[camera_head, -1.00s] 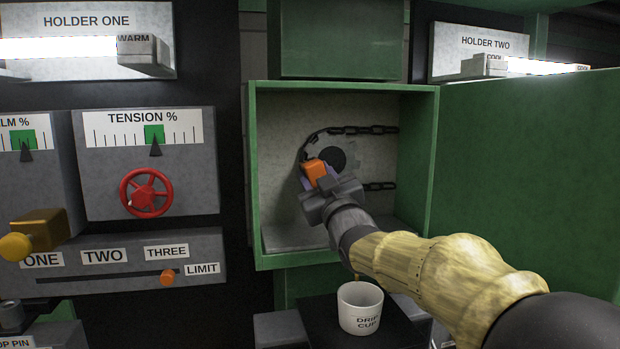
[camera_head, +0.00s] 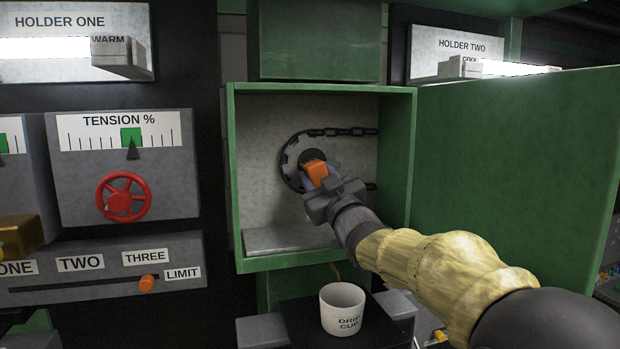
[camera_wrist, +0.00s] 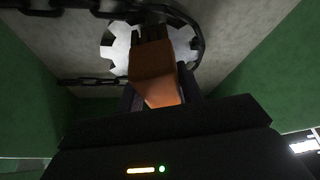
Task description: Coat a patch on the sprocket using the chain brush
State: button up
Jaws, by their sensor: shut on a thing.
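The sprocket (camera_head: 290,162) is a toothed disc at the back of the open green box, with a dark chain (camera_head: 345,132) around it. In the wrist view the sprocket (camera_wrist: 119,52) is pale and lies just beyond the brush. My gripper (camera_head: 322,184) is inside the box, shut on the chain brush (camera_head: 316,170), which has an orange handle. The brush (camera_wrist: 154,78) points at the sprocket in the wrist view, with dark bristles at its far end. Whether the bristles touch the sprocket, I cannot tell. No coated patch can be made out.
The green box (camera_head: 237,180) has its door (camera_head: 515,170) swung open to the right. A white drip cup (camera_head: 343,308) stands below the box. A red wheel (camera_head: 124,198) and a slider with an orange knob (camera_head: 147,283) are at left.

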jog(key=shift+w+d, duration=0.2)
jog(key=shift+d, duration=0.35)
jog(key=shift+w+d, duration=0.15)
jog(key=shift+d, duration=0.35)
jog(key=shift+w+d+p, duration=0.2)
jog(key=shift+w+d, duration=0.1)
jog(key=shift+d, duration=0.6)
jog(key=shift+w+d+p, duration=0.2)
jog(key=shift+w+d, duration=0.05)
jog(key=shift+d, duration=0.6)
jog(key=shift+r, duration=0.1)
jog(key=shift+r+p, duration=0.5)
jog(key=shift+r, duration=0.2)
jog(key=shift+s+a+b, duration=0.2)
jog(key=shift+a+b, duration=0.45)
jog(key=shift+a, duration=0.3)
jog(key=shift+s+a+b, duration=0.2)
jog(key=shift+a+b, duration=0.4)
jog(key=shift+a, duration=0.35)
